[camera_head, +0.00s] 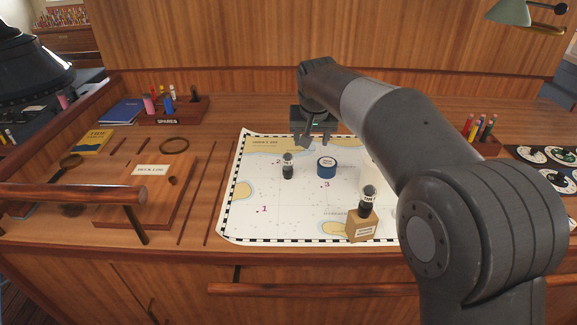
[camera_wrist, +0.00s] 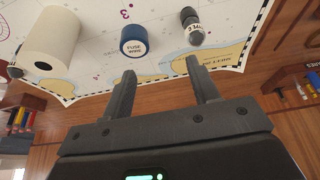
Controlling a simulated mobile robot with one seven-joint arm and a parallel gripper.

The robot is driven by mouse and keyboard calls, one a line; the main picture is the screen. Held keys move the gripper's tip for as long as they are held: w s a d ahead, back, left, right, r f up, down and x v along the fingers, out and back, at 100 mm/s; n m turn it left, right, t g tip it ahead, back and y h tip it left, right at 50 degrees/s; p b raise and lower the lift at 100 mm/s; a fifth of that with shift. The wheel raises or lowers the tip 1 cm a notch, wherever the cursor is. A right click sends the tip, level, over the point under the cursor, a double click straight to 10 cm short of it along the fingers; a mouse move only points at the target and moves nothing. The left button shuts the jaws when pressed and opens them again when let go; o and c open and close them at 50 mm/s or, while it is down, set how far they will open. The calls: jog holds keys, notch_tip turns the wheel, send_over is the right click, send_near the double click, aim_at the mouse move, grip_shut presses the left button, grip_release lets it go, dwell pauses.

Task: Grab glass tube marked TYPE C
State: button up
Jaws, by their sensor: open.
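A small tube with dark ends and a pale label (camera_head: 288,166) stands on the chart, left of a blue round tin (camera_head: 327,167). In the wrist view the labelled tube (camera_wrist: 191,27) is ahead of the right finger, its label upside down and its type letter not clear. A second similar tube (camera_head: 367,200) stands on a small wooden block (camera_head: 361,226) at the chart's front; its letter is also unreadable. My gripper (camera_head: 312,137) is over the chart's far edge, open and empty. In the wrist view its fingers (camera_wrist: 160,70) point toward the chart, apart from the tubes and tin.
The blue tin (camera_wrist: 134,40) and a white roll (camera_wrist: 52,40) stand on the chart (camera_head: 255,215). My arm partly hides the roll and the chart's right side. A SPARES rack (camera_head: 176,112) with coloured items stands back left. A deck log board (camera_head: 150,185) lies left.

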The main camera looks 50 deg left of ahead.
send_near(288, 163)
jog(key=a, duration=0.2)
jog(key=shift+n, duration=0.4)
jog(key=x, duration=0.6)
jog(key=shift+w+d+f, duration=0.2)
jog(key=shift+w+f, duration=0.05)
jog(key=shift+w, duration=0.1)
jog(key=x, duration=0.5)
jog(key=shift+d+f, duration=0.1)
jog(key=shift+d, duration=0.25)
jog(key=shift+c, duration=0.2)
jog(key=c, duration=1)
